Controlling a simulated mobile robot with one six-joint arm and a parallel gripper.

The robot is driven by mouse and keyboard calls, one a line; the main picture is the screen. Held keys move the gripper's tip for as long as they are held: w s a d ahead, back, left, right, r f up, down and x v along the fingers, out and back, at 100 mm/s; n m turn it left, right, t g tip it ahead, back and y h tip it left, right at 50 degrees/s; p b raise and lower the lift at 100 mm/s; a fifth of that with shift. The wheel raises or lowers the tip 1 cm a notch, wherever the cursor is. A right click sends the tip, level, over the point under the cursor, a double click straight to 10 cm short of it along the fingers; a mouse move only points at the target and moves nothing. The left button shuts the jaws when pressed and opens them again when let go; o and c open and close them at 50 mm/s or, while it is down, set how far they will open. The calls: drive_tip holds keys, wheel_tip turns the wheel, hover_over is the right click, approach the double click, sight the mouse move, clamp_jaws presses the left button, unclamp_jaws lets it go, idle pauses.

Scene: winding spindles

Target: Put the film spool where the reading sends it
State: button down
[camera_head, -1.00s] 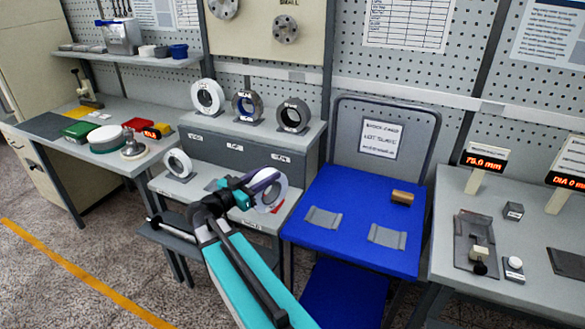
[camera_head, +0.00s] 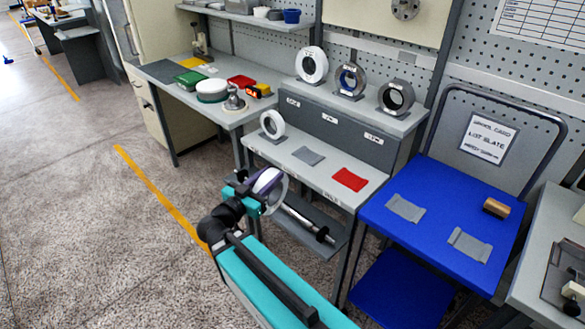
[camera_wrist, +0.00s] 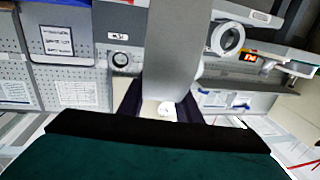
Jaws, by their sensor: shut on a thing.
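My gripper (camera_head: 258,190) is shut on the film spool (camera_head: 279,190), a white ring-like spool, and holds it in the air in front of the grey rack. In the wrist view a broad grey surface (camera_wrist: 172,60), probably the spool seen edge-on, stands between my dark fingers. The rack's top (camera_head: 290,84) carries a white ring (camera_head: 301,64), a blue-centred grey ring (camera_head: 341,77) and a dark grey ring (camera_head: 385,97). Its lower shelf (camera_head: 318,182) carries another white ring (camera_head: 264,124), a grey pad (camera_head: 308,156) and a red pad (camera_head: 350,180). Labels there are too small to read.
A blue cart (camera_head: 414,245) with two grey cradles and a brown cylinder (camera_head: 496,208) stands right. A low bar with a rod (camera_head: 308,222) lies under the rack shelf. A left bench (camera_head: 205,115) holds coloured trays.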

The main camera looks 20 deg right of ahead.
sight(259, 181)
drive_tip(key=a, duration=0.3)
drive_tip(key=shift+s+a+f+n+t+y, duration=0.15)
drive_tip(key=shift+a+f+n+t+y, duration=0.1)
drive_tip(key=shift+n+t+y, duration=0.05)
drive_tip(key=shift+a, duration=0.55)
